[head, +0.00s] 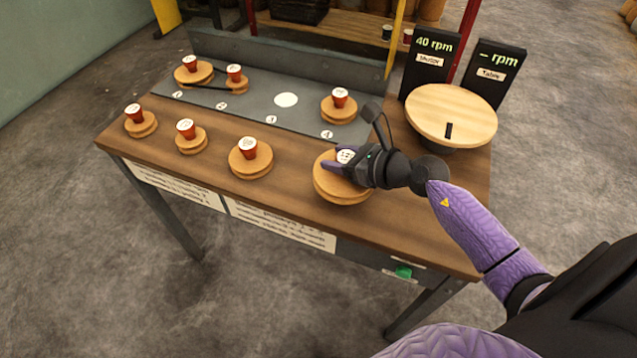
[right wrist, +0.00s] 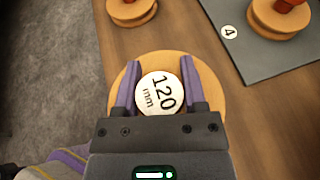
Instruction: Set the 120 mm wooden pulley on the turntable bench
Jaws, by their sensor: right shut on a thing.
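The 120 mm wooden pulley (head: 340,191) is at the front right of the wooden bench top (head: 215,180). Its white label reading "120 mm" (right wrist: 159,93) shows in the right wrist view, between the fingers. My right gripper (head: 346,165) is shut on the pulley's raised hub from above, one finger on each side. I cannot tell whether the pulley touches the bench. The grey plate (head: 258,90) on the bench has numbered spots and an empty white disc (head: 286,100). The round wooden turntable (head: 452,112) stands at the back right. My left gripper is not in view.
Three smaller red-hubbed pulleys stand along the front: left (head: 141,125), middle (head: 191,140) and right (head: 250,160). On the plate, two pulleys (head: 193,75) are joined by a black belt, and another (head: 340,110) stands at spot 4. Signs read "40 rpm" (head: 432,62) and "– rpm" (head: 488,78).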

